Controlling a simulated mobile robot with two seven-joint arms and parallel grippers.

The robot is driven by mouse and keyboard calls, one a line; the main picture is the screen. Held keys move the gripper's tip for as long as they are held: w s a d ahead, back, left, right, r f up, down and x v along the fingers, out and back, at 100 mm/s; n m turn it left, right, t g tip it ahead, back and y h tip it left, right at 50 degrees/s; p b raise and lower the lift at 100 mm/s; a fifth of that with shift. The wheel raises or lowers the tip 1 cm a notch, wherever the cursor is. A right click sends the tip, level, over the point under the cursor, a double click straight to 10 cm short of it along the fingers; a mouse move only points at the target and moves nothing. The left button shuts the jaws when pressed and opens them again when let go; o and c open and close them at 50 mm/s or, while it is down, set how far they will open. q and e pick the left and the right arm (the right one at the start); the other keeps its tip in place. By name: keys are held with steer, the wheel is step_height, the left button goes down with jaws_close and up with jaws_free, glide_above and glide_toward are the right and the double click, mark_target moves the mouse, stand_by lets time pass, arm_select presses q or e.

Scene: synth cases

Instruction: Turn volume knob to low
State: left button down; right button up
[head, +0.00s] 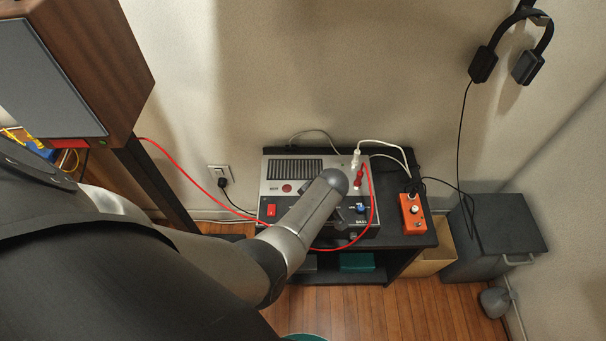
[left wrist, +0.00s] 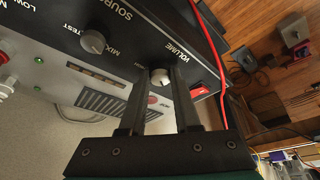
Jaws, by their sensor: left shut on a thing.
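The knob's pointer and setting cannot be made out. In the head view my left arm reaches across the box and hides the knob. My right gripper is in neither view.
A second knob (left wrist: 93,41) labelled SOURCE sits beside it, and a red switch (head: 271,210) is on the panel. A red cable (head: 374,205) loops over the box front. An orange pedal (head: 412,214) stands at the right. Headphones (head: 527,66) hang on the wall.

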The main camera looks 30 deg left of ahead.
arm_select(q)
steer(key=shift+a+r, duration=0.1)
steer(key=shift+a, duration=0.1)
steer(key=c, duration=0.6)
jaws_free()
steer(key=shift+d, duration=0.1)
